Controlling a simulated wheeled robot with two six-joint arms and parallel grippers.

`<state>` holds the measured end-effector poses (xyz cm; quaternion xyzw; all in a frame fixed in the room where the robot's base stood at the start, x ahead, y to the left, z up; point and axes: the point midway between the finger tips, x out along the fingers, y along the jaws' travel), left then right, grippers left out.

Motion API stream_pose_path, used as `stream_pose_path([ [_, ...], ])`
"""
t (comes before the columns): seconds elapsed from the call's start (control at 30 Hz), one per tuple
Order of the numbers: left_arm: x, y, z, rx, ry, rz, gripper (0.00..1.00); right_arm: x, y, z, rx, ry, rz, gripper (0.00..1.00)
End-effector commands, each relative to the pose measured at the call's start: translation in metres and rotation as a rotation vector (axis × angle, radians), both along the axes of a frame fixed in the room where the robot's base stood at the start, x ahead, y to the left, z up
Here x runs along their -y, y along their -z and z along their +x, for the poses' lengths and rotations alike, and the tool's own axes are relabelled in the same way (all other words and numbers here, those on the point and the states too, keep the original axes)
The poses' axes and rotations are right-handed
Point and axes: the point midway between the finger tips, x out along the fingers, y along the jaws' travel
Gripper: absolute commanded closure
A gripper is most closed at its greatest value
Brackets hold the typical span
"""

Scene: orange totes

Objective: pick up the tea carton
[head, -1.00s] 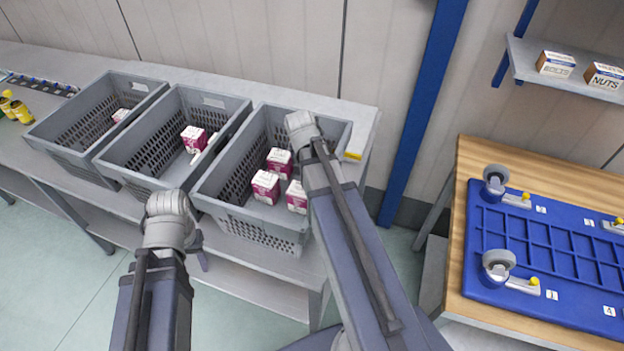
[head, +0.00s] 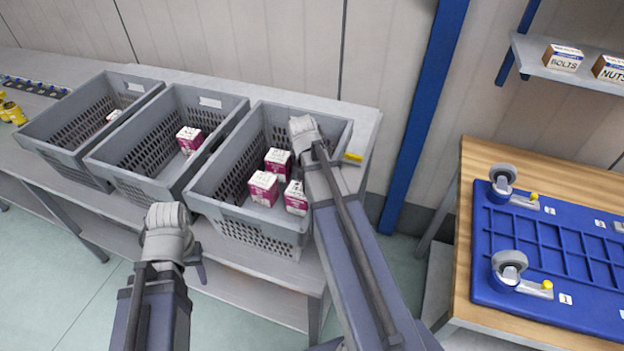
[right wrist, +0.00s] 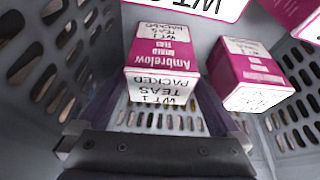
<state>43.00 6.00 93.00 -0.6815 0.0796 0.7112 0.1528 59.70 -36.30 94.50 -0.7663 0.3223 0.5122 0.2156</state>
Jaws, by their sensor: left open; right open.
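White and magenta tea cartons (head: 264,188) stand in the right-hand grey tote (head: 258,228). Two more show there, one behind (head: 278,163) and one at the right (head: 296,198), close to my right arm. My right gripper (right wrist: 160,108) is open inside a grey tote in the right wrist view. Its fingers point toward a tea carton (right wrist: 163,60) lettered "Ambrelow TEAS", one at each side of it; contact cannot be told. In the head view my right arm hides its fingers. My left gripper (head: 201,272) is open and empty in front of the totes, mostly hidden behind its wrist.
The middle tote (head: 128,178) and left tote (head: 62,152) also hold cartons. Another carton (right wrist: 250,75) sits close right of the lettered one, and the tote's perforated walls are near. A wooden table (head: 462,250) with a blue wheeled panel (head: 580,262) stands at the right.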

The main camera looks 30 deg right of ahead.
Motion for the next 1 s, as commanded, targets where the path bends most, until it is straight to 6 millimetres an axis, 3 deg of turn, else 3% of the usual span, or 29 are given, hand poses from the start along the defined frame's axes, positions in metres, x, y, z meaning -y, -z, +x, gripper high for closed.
stream_pose_path([
  [0.03, 0.0000, 0.0129, 0.0001, 0.000, 0.000, 0.000, 0.50, 0.0023, 0.0130, 0.0030, 0.000, 0.000, 0.000, 0.00],
  [0.1, 0.0000, 0.0191, 0.0000, 0.000, 0.000, 0.000, 0.50, 0.0042, 0.0191, 0.0048, 0.000, 0.000, 0.000, 0.00],
  [0.4, 0.0000, 0.0197, 0.0000, 0.000, 0.000, 0.000, 0.50, 0.0059, 0.0198, 0.0057, 0.000, -0.001, 0.000, 0.00],
  [1.0, 0.0000, 0.0198, 0.0000, 0.000, 0.000, 0.000, 0.50, 0.0058, 0.0198, 0.0056, 0.000, 0.000, 0.000, 0.66],
])
